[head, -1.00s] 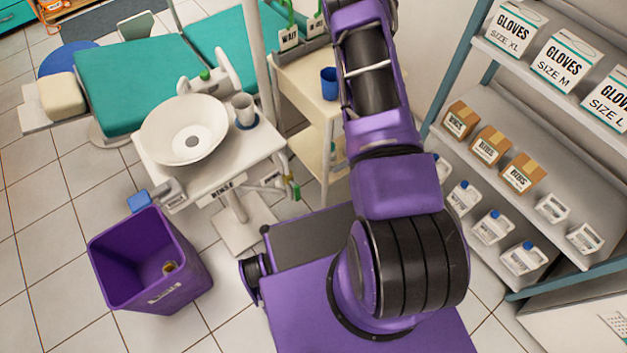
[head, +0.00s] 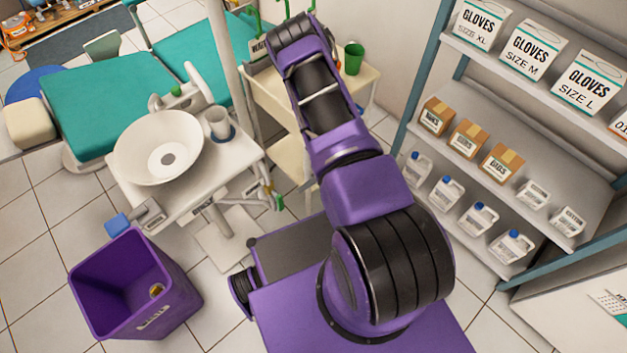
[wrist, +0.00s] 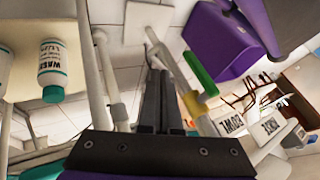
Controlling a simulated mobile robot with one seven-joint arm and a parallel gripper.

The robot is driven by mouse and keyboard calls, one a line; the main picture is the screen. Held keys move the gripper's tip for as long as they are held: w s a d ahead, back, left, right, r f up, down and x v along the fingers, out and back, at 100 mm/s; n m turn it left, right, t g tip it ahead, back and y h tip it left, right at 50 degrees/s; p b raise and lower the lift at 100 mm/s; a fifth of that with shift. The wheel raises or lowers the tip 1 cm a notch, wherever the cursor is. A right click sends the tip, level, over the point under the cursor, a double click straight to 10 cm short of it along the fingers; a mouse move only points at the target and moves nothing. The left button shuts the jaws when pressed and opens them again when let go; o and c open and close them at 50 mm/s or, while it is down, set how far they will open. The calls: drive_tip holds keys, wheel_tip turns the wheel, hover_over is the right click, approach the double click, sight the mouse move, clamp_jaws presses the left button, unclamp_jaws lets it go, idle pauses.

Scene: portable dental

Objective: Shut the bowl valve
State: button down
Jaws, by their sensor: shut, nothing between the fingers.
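The bowl valve shows in the wrist view as a green lever (wrist: 199,70) with a yellow part (wrist: 194,103) on a pale pipe. A label reading BOWL (wrist: 232,122) is beside it. The lever looks roughly in line with the pipe. In the head view the green lever (head: 279,203) hangs at the right side of the white basin stand. My gripper (wrist: 160,74) is shut and empty, its fingers left of the lever and apart from it in the picture. In the head view the gripper is hidden behind my arm.
The white basin (head: 160,147) and a cup (head: 220,123) are on the stand. A cart (head: 262,92) with a green cup (head: 354,58) stands behind my arm. A purple bin (head: 135,285) is at lower left. Shelves (head: 500,150) stand right. A white bottle (wrist: 52,70) is left in the wrist view.

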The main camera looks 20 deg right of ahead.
sight(282, 206)
drive_tip(key=a, duration=0.1)
drive_tip(key=a+f, duration=0.1)
drive_tip(key=a, duration=0.3)
drive_tip(key=shift+s+a+f, duration=0.1)
drive_tip(key=shift+s+f, duration=0.25)
drive_tip(key=shift+f, duration=0.05)
drive_tip(key=shift+a+f+y+b, duration=0.1)
drive_tip(key=shift+f+y+b, duration=0.15)
drive_tip(key=shift+y+b, duration=0.2)
drive_tip(key=shift+s+a+f+m+g+y+b, duration=0.1)
drive_tip(key=shift+s+a+f+y+b, duration=0.15)
drive_tip(key=shift+a+b, duration=0.25)
drive_tip(key=shift+s+a+f+m+g+y+b, duration=0.1)
drive_tip(key=shift+a+y+b, duration=0.35)
drive_tip(key=shift+b, duration=0.1)
drive_tip(key=shift+s+a+f+m+g+y+b, duration=0.15)
drive_tip(key=shift+a+f+y+b, duration=0.1)
drive_tip(key=shift+a+b, duration=0.25)
drive_tip(key=shift+s+a+r, duration=0.15)
drive_tip(key=shift+s+a, duration=0.15)
drive_tip(key=shift+a, duration=0.4)
idle(0.3)
idle(0.4)
